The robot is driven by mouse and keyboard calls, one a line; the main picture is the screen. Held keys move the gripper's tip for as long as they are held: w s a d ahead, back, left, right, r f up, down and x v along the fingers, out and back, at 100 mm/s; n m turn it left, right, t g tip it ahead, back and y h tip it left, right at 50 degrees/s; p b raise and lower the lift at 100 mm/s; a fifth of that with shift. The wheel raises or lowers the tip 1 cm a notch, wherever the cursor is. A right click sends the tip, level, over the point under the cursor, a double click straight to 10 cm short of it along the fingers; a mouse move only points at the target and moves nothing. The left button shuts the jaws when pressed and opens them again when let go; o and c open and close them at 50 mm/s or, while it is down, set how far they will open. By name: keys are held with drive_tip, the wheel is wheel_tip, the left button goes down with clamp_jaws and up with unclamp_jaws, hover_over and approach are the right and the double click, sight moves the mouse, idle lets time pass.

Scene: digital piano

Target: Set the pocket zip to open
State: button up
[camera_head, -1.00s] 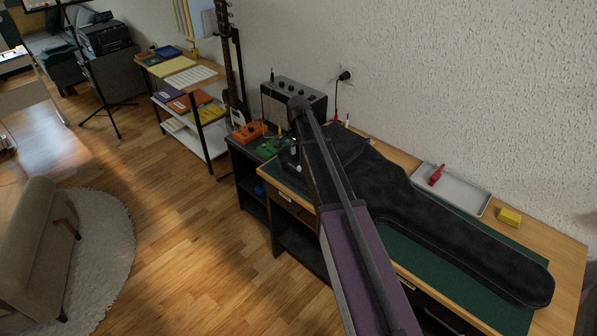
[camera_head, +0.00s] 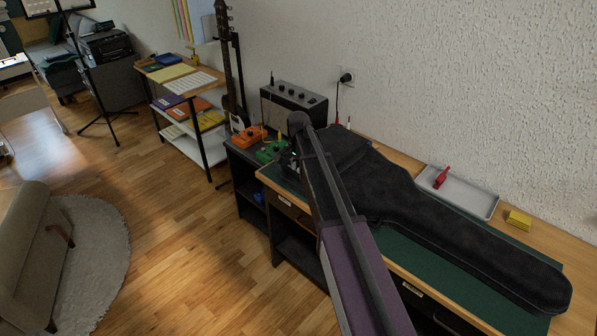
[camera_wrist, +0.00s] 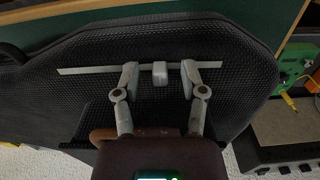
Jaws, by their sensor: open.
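A black gig bag (camera_head: 440,213) lies on the green mat on the desk. In the wrist view the bag's textured dark face (camera_wrist: 245,85) fills most of the picture. A thin pale zip track (camera_wrist: 85,70) runs across it, with a small light-grey zip pull (camera_wrist: 160,76) near its middle. My gripper (camera_wrist: 159,68) is open, with one finger on each side of the pull. Gaps show between the pull and both fingers. In the head view my arm hides the pull, and the gripper is hard to make out.
A grey tray (camera_head: 480,203) with a red tool stands behind the bag, beside a yellow block (camera_head: 519,219). Green and orange pedals (camera_head: 250,136) and an amplifier (camera_head: 292,103) stand at the desk's far end. The wooden floor (camera_head: 190,250) on the left is open.

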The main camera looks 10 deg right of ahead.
idle(0.3)
clamp_jaws()
drive_tip(key=s+d, duration=0.2)
drive_tip(key=s, duration=0.1)
drive_tip(key=s+d, duration=0.3)
drive_tip(key=s, duration=0.2)
drive_tip(key=shift+s+d+f, duration=0.1)
drive_tip(key=shift+s+d, duration=0.25)
drive_tip(key=shift+d, duration=0.05)
unclamp_jaws()
drive_tip(key=shift+d, duration=0.1)
drive_tip(key=shift+w, duration=0.1)
